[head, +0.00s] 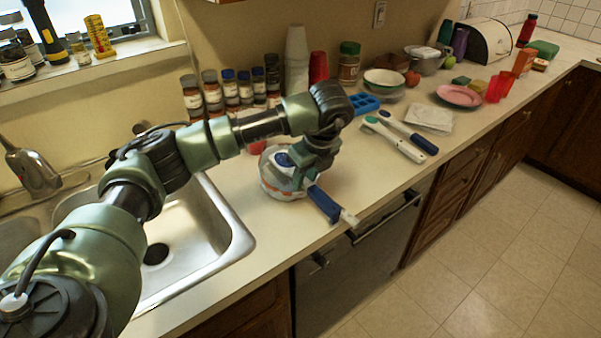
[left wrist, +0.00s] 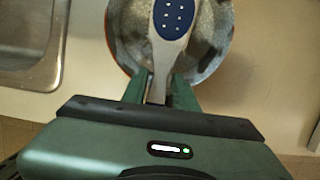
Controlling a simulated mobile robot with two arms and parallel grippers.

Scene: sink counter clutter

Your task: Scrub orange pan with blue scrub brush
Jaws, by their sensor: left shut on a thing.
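The orange pan (head: 283,194) sits on the counter just right of the sink. Its speckled grey interior with dark patches shows in the left wrist view (left wrist: 211,45). My left gripper (head: 303,178) is above the pan's near right side, shut on the blue scrub brush (head: 283,160). In the left wrist view the brush's grey body with a blue, white-dotted oval (left wrist: 173,18) extends from the jaws over the pan. The brush's underside is hidden, so contact with the pan cannot be told. A blue handle with a pale end (head: 325,205) projects over the counter edge; whose it is is unclear.
The metal sink (head: 190,225) lies left of the pan. Spice jars (head: 228,88) and stacked cups (head: 297,60) stand behind it. Two more long-handled brushes (head: 395,138) lie to the right. Bowls (head: 384,80) and a pink plate (head: 459,96) are farther along.

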